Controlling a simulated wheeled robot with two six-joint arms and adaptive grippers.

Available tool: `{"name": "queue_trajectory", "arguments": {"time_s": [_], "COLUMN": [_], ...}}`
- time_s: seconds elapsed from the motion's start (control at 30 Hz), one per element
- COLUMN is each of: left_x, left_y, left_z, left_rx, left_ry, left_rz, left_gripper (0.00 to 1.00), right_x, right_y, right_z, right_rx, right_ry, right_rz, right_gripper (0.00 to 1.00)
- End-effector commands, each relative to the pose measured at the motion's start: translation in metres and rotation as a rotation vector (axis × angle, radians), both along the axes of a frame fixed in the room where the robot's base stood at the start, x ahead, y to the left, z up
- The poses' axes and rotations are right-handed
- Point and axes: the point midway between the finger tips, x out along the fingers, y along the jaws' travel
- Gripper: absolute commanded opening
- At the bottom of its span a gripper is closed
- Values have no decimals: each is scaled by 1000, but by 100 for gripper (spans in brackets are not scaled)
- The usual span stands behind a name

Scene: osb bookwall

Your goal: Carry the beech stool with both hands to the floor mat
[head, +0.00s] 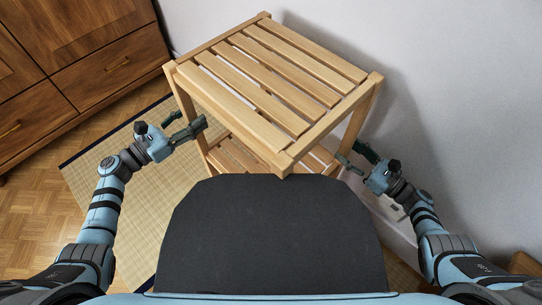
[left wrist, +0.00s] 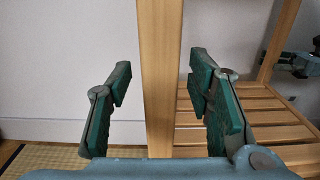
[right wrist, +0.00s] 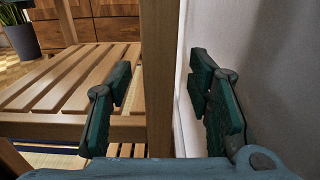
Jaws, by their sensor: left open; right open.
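The beech stool (head: 283,75) has a slatted top and a lower slatted shelf (left wrist: 240,113), and stands upright in front of me near the wall. A pale woven mat (head: 128,185) with a dark edge lies on the floor at left and reaches below the stool. Where the stool's feet stand is hidden. My left gripper (head: 183,123) is open at the stool's left side. In the left wrist view a leg (left wrist: 160,80) stands between its fingers, with gaps on both sides. My right gripper (head: 357,157) is open at the right side, with another leg (right wrist: 157,75) between its fingers.
A brown wooden cabinet (head: 80,50) stands at the back left. A white wall (head: 450,90) is close on the right and behind. Parquet floor (head: 35,210) is clear at the left. A potted plant (right wrist: 18,30) shows in the right wrist view.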

Motion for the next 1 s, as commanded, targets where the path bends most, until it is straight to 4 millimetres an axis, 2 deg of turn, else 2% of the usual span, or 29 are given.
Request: {"name": "queue_trajectory", "arguments": {"time_s": [0.13,0.43,0.73,1.0], "left_x": [8,9,9,9], "left_y": [-8,-10,-9,-9], "left_z": [0,0,0,0], "left_rx": [0,1,0,0], "left_ry": [0,1,0,0], "left_rz": [0,0,0,-1], "left_gripper": [47,47,0,0], "right_x": [8,9,9,9], "right_y": [8,10,10,10], "right_z": [0,0,0,0], "right_rx": [1,0,0,-1], "right_ry": [1,0,0,1], "right_rz": [1,1,1,1], "right_gripper": [47,47,0,0]}}
